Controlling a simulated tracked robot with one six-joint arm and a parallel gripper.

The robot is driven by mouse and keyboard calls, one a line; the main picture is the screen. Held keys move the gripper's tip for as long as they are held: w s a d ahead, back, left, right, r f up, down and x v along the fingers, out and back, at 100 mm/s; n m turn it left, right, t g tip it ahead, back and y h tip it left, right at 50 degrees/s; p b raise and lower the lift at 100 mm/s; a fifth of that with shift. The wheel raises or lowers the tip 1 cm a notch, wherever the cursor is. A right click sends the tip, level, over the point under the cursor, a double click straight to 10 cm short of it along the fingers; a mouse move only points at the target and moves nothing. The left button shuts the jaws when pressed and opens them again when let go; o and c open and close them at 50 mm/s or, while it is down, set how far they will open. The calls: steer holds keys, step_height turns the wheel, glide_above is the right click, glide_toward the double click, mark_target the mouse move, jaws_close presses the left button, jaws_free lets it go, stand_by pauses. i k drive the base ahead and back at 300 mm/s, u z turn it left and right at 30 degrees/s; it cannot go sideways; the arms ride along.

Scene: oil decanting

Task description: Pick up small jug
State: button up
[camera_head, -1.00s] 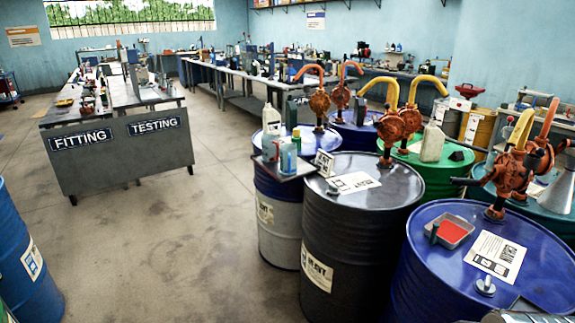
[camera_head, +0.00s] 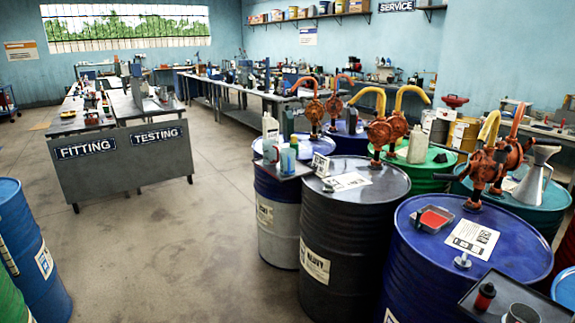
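My gripper is not in view. I cannot tell for certain which vessel is the small jug. A grey metal cup-like vessel (camera_head: 522,313) stands on a dark tray (camera_head: 482,297) at the bottom right, cut by the picture's lower edge; no handle shows. A small light-blue container (camera_head: 288,160) stands on another dark tray (camera_head: 270,170) by the drums in the middle. A pale bottle (camera_head: 270,138) stands behind that one. A pale, jug-like container (camera_head: 417,146) stands on the green drum (camera_head: 440,162).
A black drum (camera_head: 345,240) and a blue drum (camera_head: 450,280) with pumps behind fill the right. A metal funnel (camera_head: 537,175) stands behind. A dark red bottle (camera_head: 484,297) is on the near tray. Open floor (camera_head: 180,250) lies left, before the Fitting and Testing bench (camera_head: 125,175).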

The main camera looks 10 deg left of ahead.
mark_target(288, 156)
steer(key=u, duration=0.55)
steer(key=i, duration=1)
steer(key=u, duration=0.9)
steer(key=i, duration=2.15)
steer(key=z, duration=0.75)
steer(key=i, duration=0.65)
steer(key=z, duration=0.45)
